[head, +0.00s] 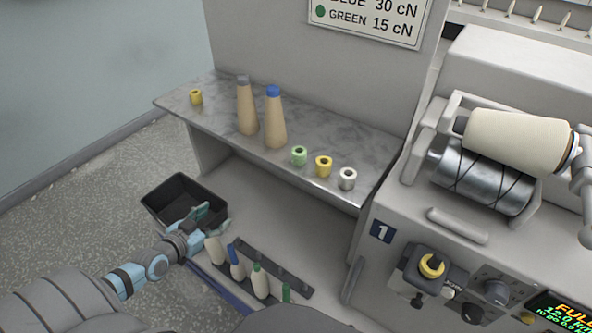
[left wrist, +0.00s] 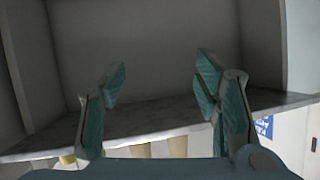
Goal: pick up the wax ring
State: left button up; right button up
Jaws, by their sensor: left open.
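Several small rings lie on the grey shelf (head: 325,135): a green ring (head: 299,156), a yellow ring (head: 324,166) and a white ring (head: 347,178) toward its right end, and another yellow ring (head: 196,97) at its far left. A further yellow ring (head: 432,265) sits on a post on the machine. I cannot tell which is the wax ring. My left gripper (head: 208,219) is low in front of the shelf, beside the black bin, apart from all rings. In the left wrist view its fingers (left wrist: 160,82) are spread with nothing between them. My right gripper is not in view.
Two tan cones, one grey-tipped (head: 246,108) and one blue-tipped (head: 275,120), stand on the shelf. A black bin (head: 160,212) and a rack (head: 292,284) with several bobbins are below. The winding machine (head: 400,215) stands at right. The shelf between left ring and cones is clear.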

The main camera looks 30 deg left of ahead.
pick_arm(q)
jog(key=w+d+r+m+t+h+b, duration=0.1)
jog(key=w+d+r+t+h+b, duration=0.25)
jog(key=r, duration=0.55)
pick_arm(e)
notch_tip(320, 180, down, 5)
pick_arm(q)
jog(key=m+h+p, duration=0.2)
jog(key=h+p, duration=0.1)
jog(key=p, duration=0.1)
send_near(294, 157)
jog(key=w+r, duration=0.1)
jog(key=p+x, duration=0.2)
jog(key=x, duration=0.1)
jog(key=p+x, duration=0.1)
jog(key=x, duration=0.1)
jog(key=shift+w+f, duration=0.15)
jog(key=shift+f, duration=0.15)
jog(key=shift+w+d+f, duration=0.1)
jog(key=shift+w+d, duration=0.1)
jog(key=shift+w, duration=0.15)
jog(key=p+x, duration=0.2)
jog(key=x, duration=0.3)
jog(key=shift+f, duration=0.1)
jog(key=shift+d+f, duration=0.1)
jog(key=c, duration=1.1)
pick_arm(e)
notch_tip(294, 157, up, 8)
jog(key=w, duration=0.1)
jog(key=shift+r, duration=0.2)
